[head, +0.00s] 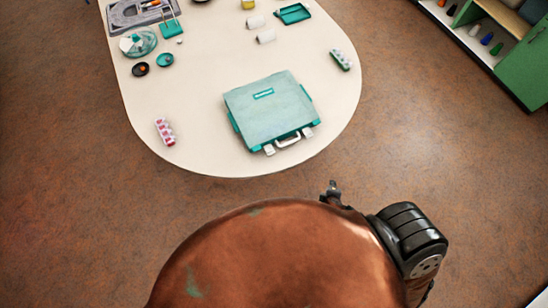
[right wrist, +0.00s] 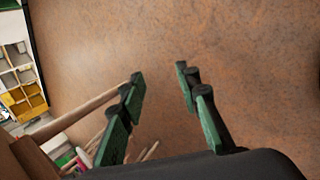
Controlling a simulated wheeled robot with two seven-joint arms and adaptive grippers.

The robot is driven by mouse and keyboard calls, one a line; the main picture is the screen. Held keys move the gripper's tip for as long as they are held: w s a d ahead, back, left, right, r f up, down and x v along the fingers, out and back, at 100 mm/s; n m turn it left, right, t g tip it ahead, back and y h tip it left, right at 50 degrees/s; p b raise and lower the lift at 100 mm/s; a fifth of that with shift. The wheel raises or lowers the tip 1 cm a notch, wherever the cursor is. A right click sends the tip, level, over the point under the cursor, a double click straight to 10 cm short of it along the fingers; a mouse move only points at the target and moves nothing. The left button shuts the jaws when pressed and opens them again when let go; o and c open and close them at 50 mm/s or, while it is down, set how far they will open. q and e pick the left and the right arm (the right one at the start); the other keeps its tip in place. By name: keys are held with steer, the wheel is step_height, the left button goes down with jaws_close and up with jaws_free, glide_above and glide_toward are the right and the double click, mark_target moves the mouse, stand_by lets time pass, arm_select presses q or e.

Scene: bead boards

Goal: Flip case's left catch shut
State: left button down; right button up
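The teal case (head: 265,108) lies closed on the cream table, its front edge turned toward me. My left gripper is not in view.
The table (head: 205,130) is clear around the case. A pink pill-box-like item (head: 165,131) lies left, a green one (head: 341,60) right. Trays, dishes and white rolls stand at the back. A green shelf unit (head: 525,70) is at far right. My copper-coloured body fills the bottom.

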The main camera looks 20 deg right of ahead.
steer(key=w+a+r+n+t+h, duration=0.1)
steer(key=w+r+n+t+h, duration=0.2)
steer(key=r, duration=1.1)
steer(key=w+a+r+n+t+h, duration=0.1)
steer(key=w+r+n+t, duration=0.25)
steer(key=r, duration=1.05)
steer(key=n+t+y, duration=0.7)
steer(key=n+y, duration=0.2)
steer(key=n, duration=1)
glide_toward(271, 154)
steer(key=shift+g, duration=0.25)
steer(key=w, duration=0.8)
steer(key=shift+r+b, duration=0.1)
steer(key=shift+b, duration=0.2)
steer(key=shift+c, duration=0.2)
jaws_close()
